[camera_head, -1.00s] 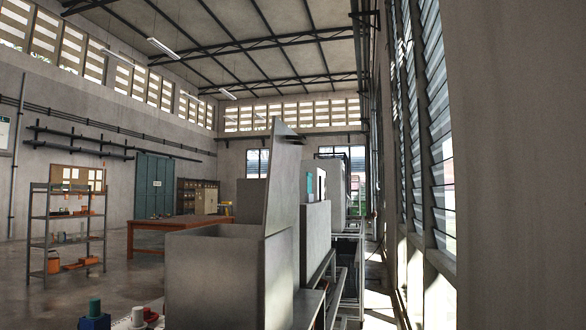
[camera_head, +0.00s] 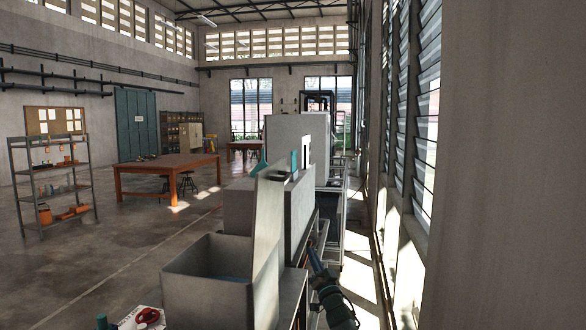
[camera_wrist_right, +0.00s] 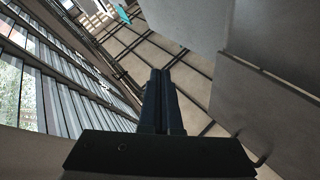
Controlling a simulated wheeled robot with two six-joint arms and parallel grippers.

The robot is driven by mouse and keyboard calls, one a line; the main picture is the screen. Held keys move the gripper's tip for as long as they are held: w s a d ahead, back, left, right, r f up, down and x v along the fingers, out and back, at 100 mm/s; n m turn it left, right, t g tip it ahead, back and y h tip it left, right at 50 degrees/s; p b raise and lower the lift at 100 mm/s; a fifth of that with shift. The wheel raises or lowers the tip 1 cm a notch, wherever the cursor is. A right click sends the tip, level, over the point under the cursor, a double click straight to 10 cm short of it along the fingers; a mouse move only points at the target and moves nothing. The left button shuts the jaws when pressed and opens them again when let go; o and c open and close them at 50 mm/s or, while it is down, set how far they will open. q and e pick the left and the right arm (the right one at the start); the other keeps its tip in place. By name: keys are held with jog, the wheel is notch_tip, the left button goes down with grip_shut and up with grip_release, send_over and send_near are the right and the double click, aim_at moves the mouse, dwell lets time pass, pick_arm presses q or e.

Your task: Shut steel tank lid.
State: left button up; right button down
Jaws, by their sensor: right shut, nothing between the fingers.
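The steel tank (camera_head: 205,305) is a grey open-topped box at the bottom centre of the head view, with bluish liquid or shading inside. Its lid (camera_head: 267,230) stands up along the tank's right side, steeply raised, so the tank is open. My right gripper (camera_head: 313,255) is to the right of the lid, apart from it, with its fingers shut and empty. In the right wrist view the closed fingers (camera_wrist_right: 161,75) point ahead, and a grey panel (camera_wrist_right: 265,100), which looks like the lid, is at the right. My left gripper is not in view.
Grey cabinets (camera_head: 295,130) stand behind the tank. The louvred wall (camera_head: 425,130) runs close on the right, leaving a narrow gap. A red item (camera_head: 148,315) lies on a white surface at the tank's left. A wooden table (camera_head: 165,168) and shelf rack (camera_head: 55,185) stand farther left.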

jog(key=s+d+r+n+g+y+p, duration=0.25)
jog(key=r+n+g+y+p, duration=0.35)
jog(key=r+n+g+y, duration=0.35)
jog(key=s+d+r+n+g+y+p, duration=0.1)
jog(key=s+r+n+g+y+p, duration=0.2)
jog(key=r+n+g+y+p, duration=0.65)
pick_arm(q)
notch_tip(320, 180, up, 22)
jog(key=p, duration=0.4)
pick_arm(e)
jog(key=w+a+r+m+t+y, duration=0.1)
jog(key=w+a+r+m+t, duration=0.1)
jog(key=a+r, duration=0.8)
jog(key=shift+w+t+y, duration=0.3)
jog(key=shift+w+t, duration=0.3)
jog(key=shift+t, duration=0.3)
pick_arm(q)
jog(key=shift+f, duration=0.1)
